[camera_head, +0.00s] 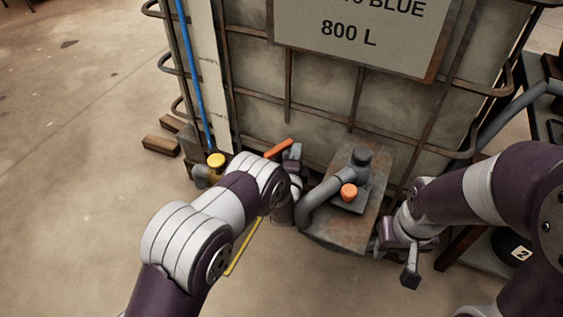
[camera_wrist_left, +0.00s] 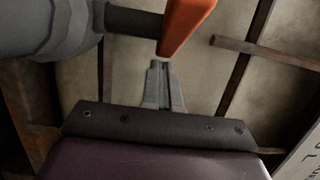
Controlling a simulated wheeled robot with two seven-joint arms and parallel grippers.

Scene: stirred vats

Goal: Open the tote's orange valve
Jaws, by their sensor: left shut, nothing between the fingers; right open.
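The tote (camera_head: 330,110) is a large caged container with a sign reading "BLUE 800 L". Its orange valve lever (camera_head: 279,148) sticks out low on the front. In the left wrist view the lever (camera_wrist_left: 186,24) is at the top, on a dark stem beside a grey pipe. My left gripper (camera_wrist_left: 163,66) is shut and empty, its tips close to the lever's lower end; I cannot tell whether they touch. In the head view my left arm partly hides the valve. My right gripper (camera_head: 393,262) is open and empty, right of the outlet plate.
A yellow knob (camera_head: 216,160) and blue tube (camera_head: 194,75) are at the left. Wooden blocks (camera_head: 160,146) lie on the floor.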

